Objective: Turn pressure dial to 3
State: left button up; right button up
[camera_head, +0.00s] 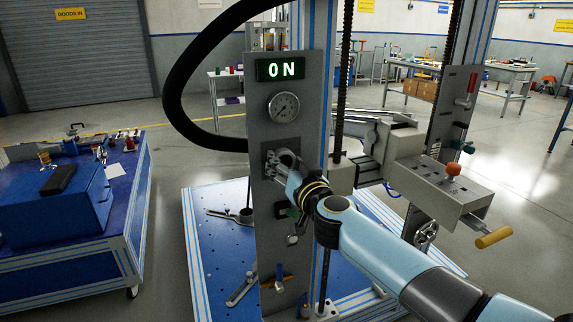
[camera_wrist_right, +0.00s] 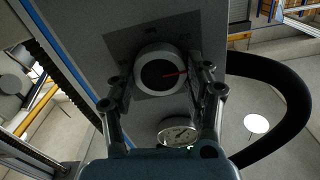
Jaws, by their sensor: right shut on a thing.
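The pressure dial (camera_wrist_right: 150,72) is a round knob with a pale rim, a dark face and a red pointer, on a grey square plate in the right wrist view. The pointer lies toward the right of that picture; the scale marks are too blurred to read. My right gripper (camera_wrist_right: 163,88) has one finger on each side of the dial and is shut on it. In the head view my right gripper (camera_head: 274,164) is at the grey panel (camera_head: 260,230), below the gauge (camera_head: 284,107), and hides most of the dial. My left gripper is not in view.
A lit display (camera_head: 280,69) above the gauge reads ON. A thick black hose (camera_head: 172,90) loops left of the panel. A clamp unit with a yellow handle (camera_head: 494,237) stands to the right. A blue trolley (camera_head: 60,215) is at the left.

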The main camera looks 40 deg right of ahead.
jog(key=shift+m, duration=0.3)
jog(key=m+p, duration=0.1)
jog(key=m, duration=0.1)
jog(key=shift+m, duration=0.4)
jog(key=m, duration=0.3)
jog(key=shift+m, duration=0.3)
jog(key=m, duration=0.4)
jog(key=shift+f+p, duration=0.1)
jog(key=shift+p, duration=0.25)
jog(key=m, duration=0.4)
jog(key=shift+m, duration=0.3)
jog(key=o, duration=1.2)
jog(key=shift+s, duration=0.1)
